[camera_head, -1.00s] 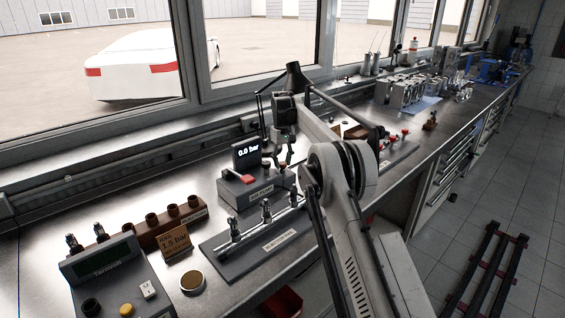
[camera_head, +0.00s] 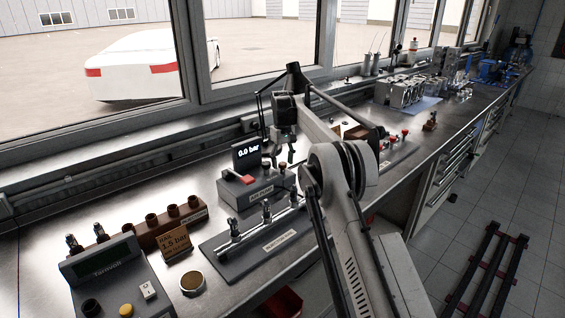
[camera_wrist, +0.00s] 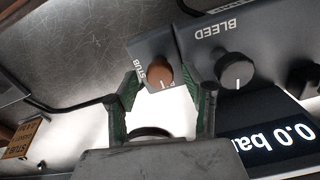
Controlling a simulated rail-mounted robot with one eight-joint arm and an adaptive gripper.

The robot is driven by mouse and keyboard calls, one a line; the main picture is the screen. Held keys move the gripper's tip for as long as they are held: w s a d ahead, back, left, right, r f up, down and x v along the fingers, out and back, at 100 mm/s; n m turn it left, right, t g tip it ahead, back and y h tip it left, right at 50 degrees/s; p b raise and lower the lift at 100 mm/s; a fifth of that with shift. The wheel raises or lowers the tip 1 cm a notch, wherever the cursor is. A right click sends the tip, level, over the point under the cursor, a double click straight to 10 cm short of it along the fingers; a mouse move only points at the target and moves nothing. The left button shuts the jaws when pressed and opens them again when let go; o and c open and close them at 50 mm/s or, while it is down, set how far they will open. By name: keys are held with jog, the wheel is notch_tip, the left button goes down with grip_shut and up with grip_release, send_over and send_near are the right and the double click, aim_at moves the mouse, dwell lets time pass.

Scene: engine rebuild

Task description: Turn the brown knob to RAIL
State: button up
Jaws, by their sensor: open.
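The brown knob (camera_wrist: 160,75) shows in the wrist view on a dark panel, next to upside-down lettering that reads STUB. A pale mark shows on its lower side; other lettering beside it is partly cut off. My gripper (camera_wrist: 166,88) is open, with one dark green finger on each side of the knob in the picture. I cannot tell whether they touch it. In the head view my gripper (camera_head: 285,155) hangs above the right side of the unit with the 0.0 bar display (camera_head: 247,155). The brown knob is not clear there.
A black knob (camera_wrist: 236,70) labelled BLEED is close to the right finger in the wrist view. The lit display (camera_wrist: 275,135) sits below it. A rail fixture (camera_head: 265,232) stands in front of the unit.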

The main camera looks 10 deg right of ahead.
notch_tip(320, 180, up, 7)
jog(key=shift+r, duration=0.15)
dwell(0.5)
jog(key=shift+s+r, duration=0.1)
jog(key=shift+r, duration=0.3)
notch_tip(320, 180, up, 7)
jog(key=t, duration=0.1)
send_over(283, 163)
jog(key=s, duration=0.3)
jog(key=s+r+m+t, duration=0.1)
jog(key=s+r, duration=0.5)
jog(key=s, duration=0.1)
jog(key=s+r+m+t, duration=0.15)
jog(key=s+r, duration=0.35)
jog(key=s, duration=1)
jog(key=s+f+t+b, duration=0.1)
jog(key=s+f+t, duration=0.15)
jog(key=s, duration=1.45)
jog(key=s+f+m+t, duration=0.1)
jog(key=s+f, duration=1.1)
jog(key=s, duration=0.4)
jog(key=shift+s+f+b, duration=0.3)
jog(key=shift+f, duration=0.1)
